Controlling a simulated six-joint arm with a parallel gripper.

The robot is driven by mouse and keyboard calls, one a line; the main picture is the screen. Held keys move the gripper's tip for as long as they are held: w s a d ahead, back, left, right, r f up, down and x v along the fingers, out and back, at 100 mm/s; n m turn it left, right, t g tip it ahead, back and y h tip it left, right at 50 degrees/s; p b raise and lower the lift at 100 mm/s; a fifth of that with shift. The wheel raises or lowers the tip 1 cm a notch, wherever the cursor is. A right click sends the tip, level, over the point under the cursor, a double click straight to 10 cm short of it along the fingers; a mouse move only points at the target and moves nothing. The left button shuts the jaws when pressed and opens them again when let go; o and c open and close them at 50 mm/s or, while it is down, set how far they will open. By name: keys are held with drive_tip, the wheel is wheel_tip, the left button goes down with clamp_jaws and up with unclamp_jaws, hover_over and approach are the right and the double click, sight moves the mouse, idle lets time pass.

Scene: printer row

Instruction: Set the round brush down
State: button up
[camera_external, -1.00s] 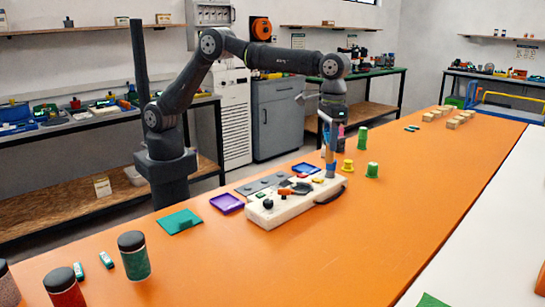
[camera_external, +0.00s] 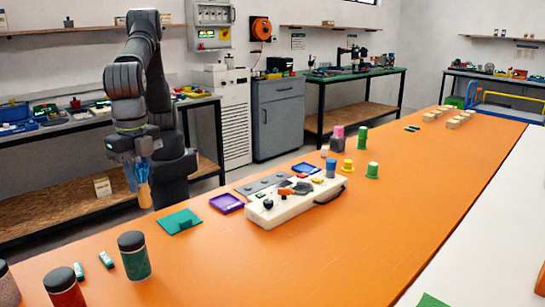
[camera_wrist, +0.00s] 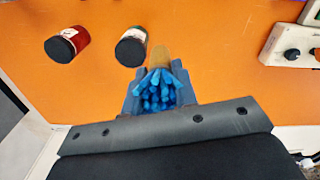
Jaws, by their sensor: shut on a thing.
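The round brush (camera_wrist: 158,92) has blue bristles and a tan handle. My gripper (camera_wrist: 160,84) is shut on the brush, bristles toward the wrist camera and handle pointing away. In the external view my gripper (camera_external: 141,176) is at the left, near the table's back edge. There the brush's tan handle (camera_external: 145,196) points down below the jaws, and the blue bristles show beside them. The handle's end looks clear of any surface. In the wrist view, orange tabletop shows behind the handle.
The orange table (camera_external: 330,255) holds a red jar (camera_external: 64,288) and a green jar (camera_external: 134,257), both black-lidded. A green flat piece (camera_external: 180,221), a purple tray (camera_external: 226,203) and a white control box (camera_external: 297,204) lie to the right. The table's front middle is clear.

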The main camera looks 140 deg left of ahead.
drive_tip(key=s+d+m, duration=0.2)
drive_tip(key=s+d, duration=0.4)
drive_tip(key=s, duration=0.4)
drive_tip(key=s+d+f+m, duration=0.1)
drive_tip(key=s+d+m, duration=0.1)
drive_tip(key=s+d, duration=0.6)
drive_tip(key=s+d+m, duration=0.2)
drive_tip(key=s+d, duration=0.3)
drive_tip(key=s, duration=0.6)
drive_tip(key=shift+w+a+f, duration=0.3)
drive_tip(key=shift+w+f, duration=1.7)
drive_tip(key=shift+f, duration=0.6)
drive_tip(key=shift+w+a+f, duration=0.3)
drive_tip(key=shift+w+f, duration=1.7)
drive_tip(key=shift+f, duration=0.65)
drive_tip(key=shift+w+a+f, duration=0.3)
drive_tip(key=shift+w+f, duration=1.7)
drive_tip(key=shift+f, duration=0.6)
drive_tip(key=shift+f, duration=0.1)
drive_tip(key=o, duration=0.5)
drive_tip(key=shift+f, duration=0.1)
drive_tip(key=o, duration=0.5)
